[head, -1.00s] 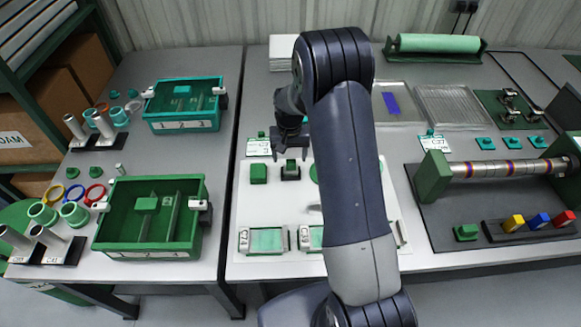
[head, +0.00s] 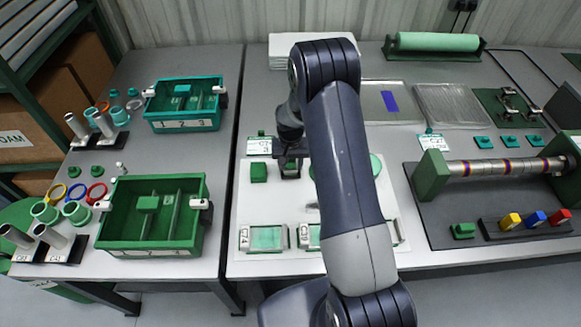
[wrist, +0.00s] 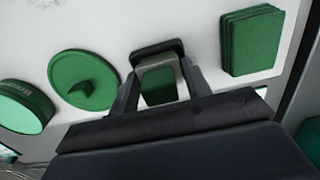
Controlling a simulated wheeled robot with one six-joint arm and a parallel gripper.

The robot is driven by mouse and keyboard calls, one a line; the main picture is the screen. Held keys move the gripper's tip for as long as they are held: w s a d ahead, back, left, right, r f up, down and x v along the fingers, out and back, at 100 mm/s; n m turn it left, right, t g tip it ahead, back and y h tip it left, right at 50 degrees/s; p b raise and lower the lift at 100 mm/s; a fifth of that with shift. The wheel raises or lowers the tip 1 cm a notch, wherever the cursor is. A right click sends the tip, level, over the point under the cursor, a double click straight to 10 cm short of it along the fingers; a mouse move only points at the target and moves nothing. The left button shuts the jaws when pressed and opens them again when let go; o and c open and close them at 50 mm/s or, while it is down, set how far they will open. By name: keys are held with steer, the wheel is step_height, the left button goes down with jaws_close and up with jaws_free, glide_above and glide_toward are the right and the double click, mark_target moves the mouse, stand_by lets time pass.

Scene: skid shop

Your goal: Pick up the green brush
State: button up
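A small green-topped piece with a dark edge, likely the green brush (wrist: 158,86), lies on the white mat. In the head view it shows partly below my gripper (head: 290,155). In the wrist view my gripper (wrist: 160,72) has one finger on each side of it. The fingers look apart, and I cannot tell whether they touch it. Its lower part is hidden by the gripper body.
A green square block (head: 258,173) sits close to the left of my gripper; it also shows in the wrist view (wrist: 252,40). A round green disc with a raised tab (wrist: 85,80) and another round green piece (wrist: 24,108) lie on the other side. Green trays (head: 150,252) stand left.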

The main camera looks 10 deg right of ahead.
steer(key=c, duration=0.6)
step_height(320, 180, up, 10)
steer(key=shift+r+b, duration=0.1)
steer(key=shift+b, duration=0.6)
steer(key=o, duration=0.5)
steer(key=c, duration=0.3)
